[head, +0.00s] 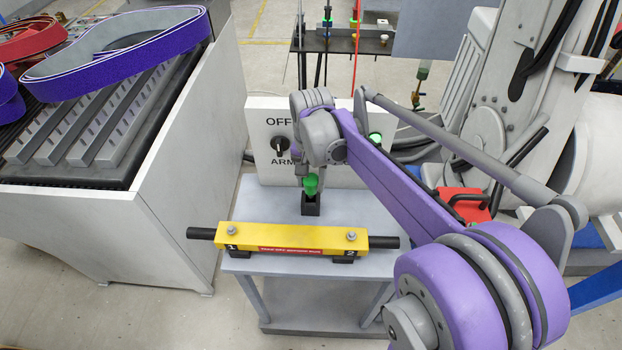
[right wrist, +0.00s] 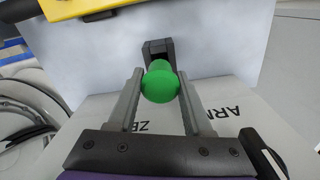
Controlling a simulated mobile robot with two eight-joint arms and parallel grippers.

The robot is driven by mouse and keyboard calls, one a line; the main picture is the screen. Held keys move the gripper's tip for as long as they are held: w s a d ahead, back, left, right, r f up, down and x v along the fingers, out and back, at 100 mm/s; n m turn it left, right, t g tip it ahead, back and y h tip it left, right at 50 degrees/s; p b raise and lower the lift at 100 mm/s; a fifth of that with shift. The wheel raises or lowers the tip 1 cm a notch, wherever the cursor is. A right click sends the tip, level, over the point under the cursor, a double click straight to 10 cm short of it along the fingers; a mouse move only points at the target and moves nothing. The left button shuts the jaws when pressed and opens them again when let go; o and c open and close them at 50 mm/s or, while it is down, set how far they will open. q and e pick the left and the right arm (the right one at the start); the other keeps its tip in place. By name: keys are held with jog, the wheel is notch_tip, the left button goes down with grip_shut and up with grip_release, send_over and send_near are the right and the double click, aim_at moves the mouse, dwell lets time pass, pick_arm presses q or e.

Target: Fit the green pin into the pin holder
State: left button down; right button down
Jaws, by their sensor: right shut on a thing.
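The green pin (head: 311,184) has a rounded green head and shows at the black pin holder (head: 311,206) on the grey table. In the right wrist view the green head (right wrist: 160,84) lies between the two fingers, with the black holder (right wrist: 158,50) just beyond it. My right gripper (head: 306,172) is shut on the green pin; its fingers (right wrist: 160,76) sit on both sides of the head. The pin's lower part is hidden, so I cannot tell how deep it sits in the holder. My left gripper is in neither view.
A yellow bar (head: 290,238) with black ends lies across the table's front. A white panel (head: 262,118) with an OFF/ARM knob stands behind the holder. A large grey cabinet (head: 180,200) is at the left. The tabletop (head: 255,200) left of the holder is clear.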

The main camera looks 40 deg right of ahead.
jog(key=shift+f+b, duration=0.35)
jog(key=shift+f, duration=0.3)
jog(key=shift+c, duration=1.2)
grip_release()
notch_tip(320, 180, up, 11)
jog(key=shift+f+p, duration=0.1)
jog(key=shift+p, duration=0.3)
